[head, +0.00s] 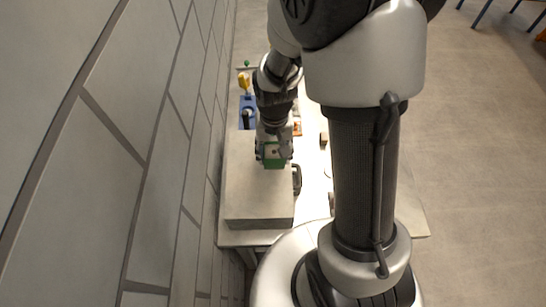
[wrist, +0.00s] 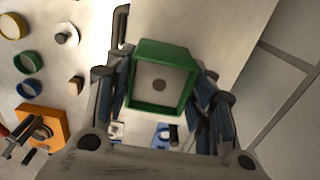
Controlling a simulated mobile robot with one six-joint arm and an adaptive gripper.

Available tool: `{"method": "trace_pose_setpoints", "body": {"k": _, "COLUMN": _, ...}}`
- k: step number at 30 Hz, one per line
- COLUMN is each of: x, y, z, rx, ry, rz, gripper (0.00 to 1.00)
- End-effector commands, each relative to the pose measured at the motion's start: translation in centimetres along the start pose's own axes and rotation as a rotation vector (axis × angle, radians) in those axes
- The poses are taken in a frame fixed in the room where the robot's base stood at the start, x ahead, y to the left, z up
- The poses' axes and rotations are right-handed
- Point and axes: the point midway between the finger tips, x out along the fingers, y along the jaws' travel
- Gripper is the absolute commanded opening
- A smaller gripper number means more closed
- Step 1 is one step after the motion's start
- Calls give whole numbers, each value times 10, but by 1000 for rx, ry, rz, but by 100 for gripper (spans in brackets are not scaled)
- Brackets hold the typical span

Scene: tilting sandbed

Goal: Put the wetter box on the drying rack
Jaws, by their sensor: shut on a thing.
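My gripper (wrist: 162,72) is shut on a green-rimmed box (wrist: 160,80), with one finger on each side of it. The box has a pale grey face with a small dark round spot. In the head view my gripper (head: 273,148) holds the green box (head: 273,160) over the grey slab-like bed (head: 258,205); I cannot tell whether the box touches it. I cannot make out a second box or a drying rack, or tell how wet the box is.
A dark handle (head: 297,180) sits at the bed's right side. A blue item (head: 248,112) and a yellow item (head: 243,82) stand farther back. The wrist view shows an orange block (wrist: 42,128) and several coloured rings on a pale top. A tiled wall (head: 130,150) runs close along the left.

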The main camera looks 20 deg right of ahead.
Motion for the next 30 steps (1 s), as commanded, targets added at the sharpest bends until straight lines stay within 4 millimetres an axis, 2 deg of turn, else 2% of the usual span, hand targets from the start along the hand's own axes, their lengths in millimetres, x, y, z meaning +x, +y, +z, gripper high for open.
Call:
{"method": "trace_pose_setpoints", "body": {"k": 11, "x": 45, "y": 0, "z": 0, "rx": 0, "ry": -2, "rz": 0, "gripper": 18}}
{"method": "trace_pose_setpoints", "body": {"k": 24, "x": 52, "y": 0, "z": 0, "rx": 0, "ry": 1, "rz": 0, "gripper": 18}}
{"method": "trace_pose_setpoints", "body": {"k": 25, "x": 51, "y": 0, "z": 0, "rx": 0, "ry": 1, "rz": 0, "gripper": 51}}
{"method": "trace_pose_setpoints", "body": {"k": 30, "x": 50, "y": 0, "z": 0, "rx": 0, "ry": 0, "rz": 0, "gripper": 62}}
